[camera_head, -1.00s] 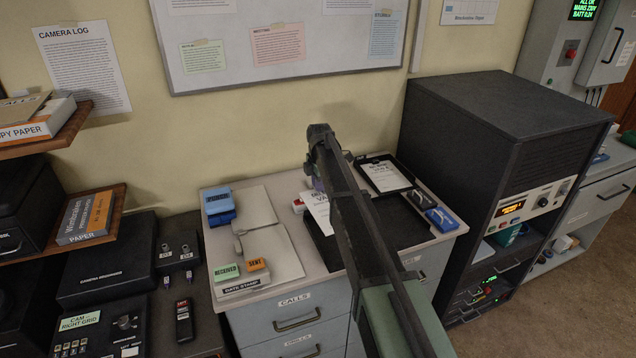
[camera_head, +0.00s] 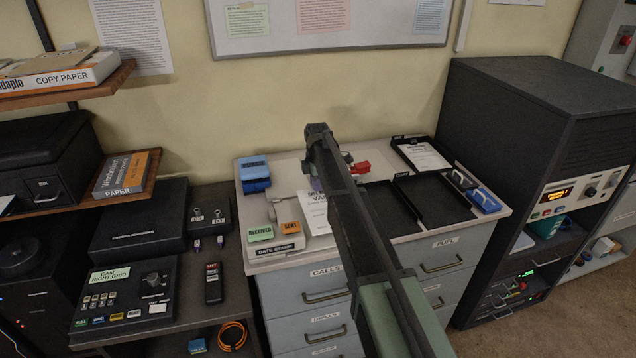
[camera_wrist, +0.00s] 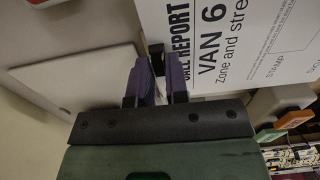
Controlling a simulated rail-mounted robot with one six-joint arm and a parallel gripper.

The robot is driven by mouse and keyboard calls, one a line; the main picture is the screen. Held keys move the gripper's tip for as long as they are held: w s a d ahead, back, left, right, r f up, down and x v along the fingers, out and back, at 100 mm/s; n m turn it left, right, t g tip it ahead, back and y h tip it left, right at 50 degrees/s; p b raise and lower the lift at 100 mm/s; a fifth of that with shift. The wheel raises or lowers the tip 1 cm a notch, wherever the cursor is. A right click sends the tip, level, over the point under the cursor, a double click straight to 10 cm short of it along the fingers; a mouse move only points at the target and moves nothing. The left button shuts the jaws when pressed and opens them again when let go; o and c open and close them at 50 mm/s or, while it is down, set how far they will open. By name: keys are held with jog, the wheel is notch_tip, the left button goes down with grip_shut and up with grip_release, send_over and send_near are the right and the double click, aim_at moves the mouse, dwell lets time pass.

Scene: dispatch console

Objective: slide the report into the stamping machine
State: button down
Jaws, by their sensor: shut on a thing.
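The report (camera_head: 315,212), a white sheet headed CALL REPORT and VAN 6, is in my gripper (camera_head: 317,185), over the right part of the stamping machine in the head view. In the wrist view, the purple-padded fingers of my gripper (camera_wrist: 158,82) are shut on an edge of the report (camera_wrist: 235,42). The stamping machine (camera_head: 275,251) is a pale flat unit marked DATE STAMP, with a green RECEIVED button and an orange SENT button. Its buttons also show at the lower right of the wrist view. Report and arm hide part of it. I cannot tell whether the report touches it.
Right of the machine are an empty black tray (camera_head: 436,205) and another tray holding a sheet (camera_head: 424,155). Blue ink pads (camera_head: 254,175) lie at the back left, and a red object (camera_head: 361,167) lies behind my arm. A dark rack (camera_head: 530,130) stands at the right.

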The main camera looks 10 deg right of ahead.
aim_at(300, 191)
jog(key=f+b, duration=0.3)
jog(key=f, duration=0.1)
jog(key=shift+a+f, duration=0.1)
jog(key=shift+a, duration=0.15)
jog(key=a, duration=0.5)
jog(key=shift+s+a+r, duration=0.1)
jog(key=shift+s+r, duration=0.1)
jog(key=shift+r, duration=0.1)
jog(key=shift+a, duration=0.5)
jog(key=shift+s+a+f, duration=0.1)
jog(key=shift+a, duration=0.25)
jog(key=shift+a, duration=0.3)
jog(key=c, duration=1)
grip_release()
jog(key=shift+a, duration=0.1)
jog(key=shift+c, duration=0.2)
jog(key=shift+o, duration=0.4)
